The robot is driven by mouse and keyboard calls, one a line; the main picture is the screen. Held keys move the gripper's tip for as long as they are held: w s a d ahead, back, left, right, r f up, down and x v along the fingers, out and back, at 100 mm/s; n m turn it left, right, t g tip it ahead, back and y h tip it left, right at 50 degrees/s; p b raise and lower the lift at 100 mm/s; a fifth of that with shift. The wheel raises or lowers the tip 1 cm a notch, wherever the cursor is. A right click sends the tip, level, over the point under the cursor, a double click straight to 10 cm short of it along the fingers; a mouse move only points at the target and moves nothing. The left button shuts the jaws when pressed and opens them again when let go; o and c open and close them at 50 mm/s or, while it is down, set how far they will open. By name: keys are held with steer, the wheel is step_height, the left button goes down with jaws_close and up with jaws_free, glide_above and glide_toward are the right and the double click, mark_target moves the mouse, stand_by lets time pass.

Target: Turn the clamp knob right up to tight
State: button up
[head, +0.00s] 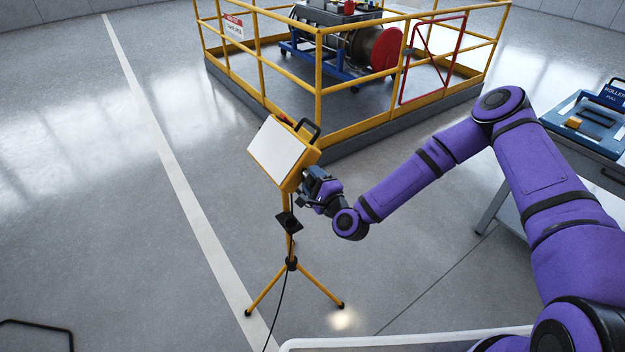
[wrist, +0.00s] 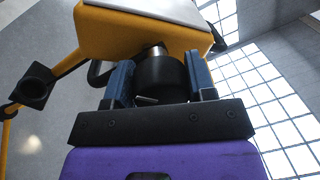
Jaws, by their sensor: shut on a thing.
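The clamp knob (wrist: 163,78) is a dark, round knob under the yellow work lamp in the wrist view, with a small pale mark on its lower edge. My gripper (wrist: 160,84) has its two blue-grey fingers on either side of the knob, shut on it. In the head view my gripper (head: 312,186) is at the lower right side of the lamp (head: 280,152), and the knob is hidden there. The lamp has a white panel and a black handle, and stands on a yellow tripod (head: 290,264). How tight the knob is cannot be told.
A black cable (head: 278,312) hangs from the stand to the floor. A yellow railing (head: 318,75) surrounds an engine on a blue stand behind the lamp. A workbench (head: 590,140) stands at the right.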

steer(key=shift+m, duration=0.4)
steer(key=o, duration=0.9)
steer(key=shift+s, duration=0.1)
steer(key=r+v, duration=0.1)
steer(key=v, duration=0.9)
steer(key=shift+s+d+f, duration=0.2)
steer(key=shift+s+f, duration=0.1)
steer(key=shift+f, duration=0.15)
steer(key=shift+w, duration=0.1)
